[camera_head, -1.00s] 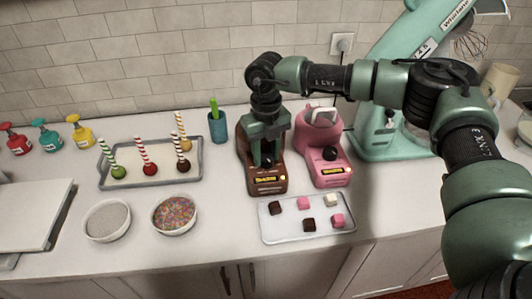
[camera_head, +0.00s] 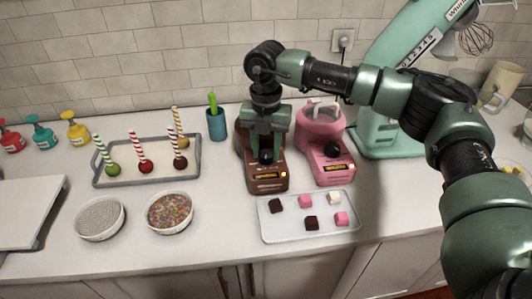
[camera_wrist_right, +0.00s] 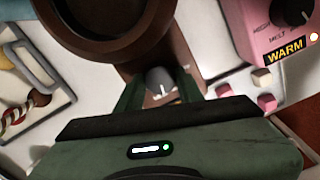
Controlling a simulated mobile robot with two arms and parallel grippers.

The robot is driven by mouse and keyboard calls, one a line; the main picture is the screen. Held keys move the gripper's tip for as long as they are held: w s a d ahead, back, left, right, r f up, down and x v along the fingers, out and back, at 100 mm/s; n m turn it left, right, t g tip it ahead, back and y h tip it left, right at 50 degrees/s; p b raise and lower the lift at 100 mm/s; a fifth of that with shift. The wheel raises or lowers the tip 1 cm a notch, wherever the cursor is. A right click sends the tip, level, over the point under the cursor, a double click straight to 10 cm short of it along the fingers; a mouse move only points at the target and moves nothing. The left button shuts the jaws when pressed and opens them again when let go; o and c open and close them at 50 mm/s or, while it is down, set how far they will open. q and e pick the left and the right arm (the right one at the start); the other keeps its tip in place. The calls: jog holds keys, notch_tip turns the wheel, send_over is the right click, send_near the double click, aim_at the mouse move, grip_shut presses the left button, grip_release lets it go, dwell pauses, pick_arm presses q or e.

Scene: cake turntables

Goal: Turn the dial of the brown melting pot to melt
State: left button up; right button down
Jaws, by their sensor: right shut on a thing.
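The brown melting pot (camera_head: 266,182) stands on the counter, and its round bowl shows from above in the right wrist view (camera_wrist_right: 115,50). Its dial (camera_wrist_right: 160,78) is a dark grey knob with a white pointer mark, on the pot's sloped front. My right gripper (camera_head: 267,157) points down over this front and is shut on the dial, one finger on each side. The gripper also shows in the wrist view (camera_wrist_right: 160,92). The settings around the dial are mostly hidden. A small light glows beside the pot's label. My left gripper is not in view.
A pink melting pot (camera_head: 329,168) stands close at right; its label reads WARM. A tray (camera_head: 290,230) with several cubes lies in front. A cake-pop tray (camera_head: 140,178), two bowls and a blue cup (camera_head: 217,125) are at left. A mint mixer (camera_head: 385,140) stands behind my right arm.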

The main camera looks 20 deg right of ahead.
aim_at(266, 153)
jog(key=shift+m+b, duration=0.35)
jog(key=shift+m, duration=0.85)
jog(key=shift+r, duration=0.1)
jog(key=c, duration=0.9)
grip_release()
notch_tip(266, 153, up, 8)
jog(key=shift+f+b, duration=0.15)
jog(key=shift+b, duration=0.55)
